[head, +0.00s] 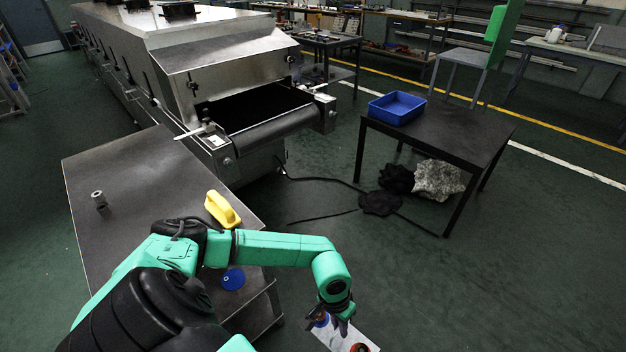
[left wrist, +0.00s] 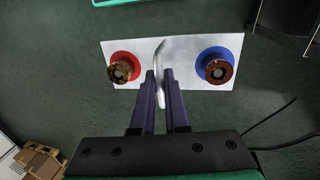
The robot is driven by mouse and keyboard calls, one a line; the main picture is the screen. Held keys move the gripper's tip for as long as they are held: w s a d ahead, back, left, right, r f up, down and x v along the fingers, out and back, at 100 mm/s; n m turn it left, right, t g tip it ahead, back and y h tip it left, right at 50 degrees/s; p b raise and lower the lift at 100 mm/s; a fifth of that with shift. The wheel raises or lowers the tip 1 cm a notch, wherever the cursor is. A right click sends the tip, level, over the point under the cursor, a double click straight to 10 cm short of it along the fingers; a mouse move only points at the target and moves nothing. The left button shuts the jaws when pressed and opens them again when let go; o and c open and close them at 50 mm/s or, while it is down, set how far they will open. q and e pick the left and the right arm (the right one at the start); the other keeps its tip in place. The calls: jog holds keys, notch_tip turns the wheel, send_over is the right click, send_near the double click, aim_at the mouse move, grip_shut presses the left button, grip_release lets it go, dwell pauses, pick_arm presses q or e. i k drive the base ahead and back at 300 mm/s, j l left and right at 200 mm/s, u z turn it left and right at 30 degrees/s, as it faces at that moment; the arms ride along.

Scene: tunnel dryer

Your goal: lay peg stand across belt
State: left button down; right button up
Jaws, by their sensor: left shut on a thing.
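The peg stand is a white plate (head: 345,331) with a blue disc and a red disc on it; the head view shows it at the bottom, partly cut off. In the left wrist view, the plate (left wrist: 189,75) carries a red disc (left wrist: 120,56) at left and a blue disc (left wrist: 211,52) at right, each with a brown round piece on top. My left gripper (head: 338,312) is shut on the stand's thin silver upright at mid-plate and holds the stand in front of the bench, away from the dryer. The black belt (head: 255,108) lies empty in the dryer mouth. My right gripper is out of view.
A grey metal bench (head: 125,180) bears a small grey cylinder (head: 99,199), a yellow piece (head: 222,209) and a blue disc (head: 232,279). A black table (head: 455,125) with a blue bin (head: 397,107) stands at right. Cables and dark cloth lie on the floor between.

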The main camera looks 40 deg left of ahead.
aim_at(262, 111)
jog(key=i+u, duration=0.25)
jog(key=i, duration=0.25)
jog(key=i+l+u, duration=0.25)
jog(key=i, duration=0.2)
jog(key=i+l+u, duration=0.2)
jog(key=i, duration=0.25)
